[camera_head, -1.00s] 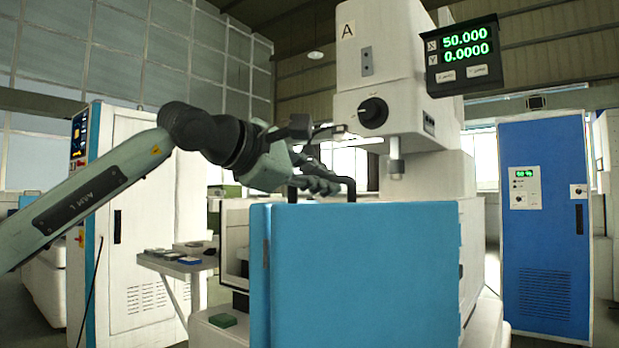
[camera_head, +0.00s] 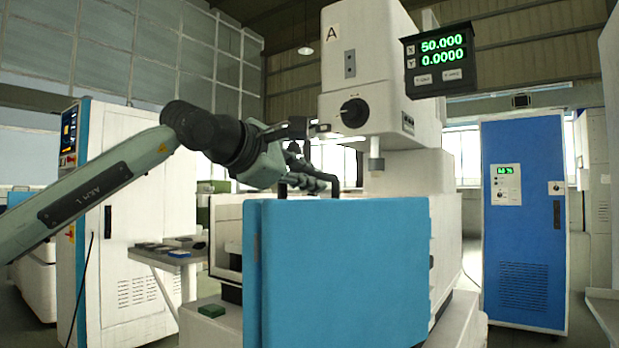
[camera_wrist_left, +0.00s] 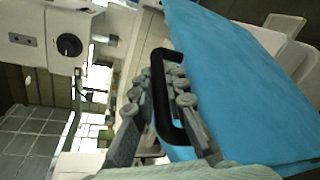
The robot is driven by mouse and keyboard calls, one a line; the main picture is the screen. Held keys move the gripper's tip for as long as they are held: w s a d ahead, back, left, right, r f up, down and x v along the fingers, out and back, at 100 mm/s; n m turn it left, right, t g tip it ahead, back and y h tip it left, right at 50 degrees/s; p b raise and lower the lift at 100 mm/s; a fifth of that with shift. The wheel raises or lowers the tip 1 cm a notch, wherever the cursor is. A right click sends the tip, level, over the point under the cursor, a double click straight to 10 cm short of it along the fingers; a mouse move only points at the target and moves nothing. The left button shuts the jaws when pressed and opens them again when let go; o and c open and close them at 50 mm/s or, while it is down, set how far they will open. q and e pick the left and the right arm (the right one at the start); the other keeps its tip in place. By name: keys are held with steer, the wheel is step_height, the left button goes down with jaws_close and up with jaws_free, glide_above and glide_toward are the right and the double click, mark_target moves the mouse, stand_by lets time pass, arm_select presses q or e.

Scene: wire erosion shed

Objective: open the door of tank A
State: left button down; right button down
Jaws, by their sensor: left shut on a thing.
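The door of tank A (camera_head: 345,285) is a large blue panel at the centre front of the head view, standing upright. Its black bar handle (camera_head: 283,188) sits at its top edge. My left gripper (camera_head: 322,184) comes in from the left and is shut on the handle. In the left wrist view the fingers of my left gripper (camera_wrist_left: 172,85) close around the black handle (camera_wrist_left: 158,90), with the blue door (camera_wrist_left: 235,85) to the right. The white machine (camera_head: 350,60) behind the door bears the letter A. My right gripper is not in view.
A white cabinet with a blue edge (camera_head: 140,200) stands at the left. A small shelf (camera_head: 160,257) with items and a green block (camera_head: 211,310) are left of the door. A blue cabinet (camera_head: 523,220) stands at the right, beyond some open floor. A display (camera_head: 440,60) hangs above.

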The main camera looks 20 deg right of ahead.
arm_select(q)
steer(key=c, duration=1.8)
jaws_free()
steer(key=v, duration=1.2)
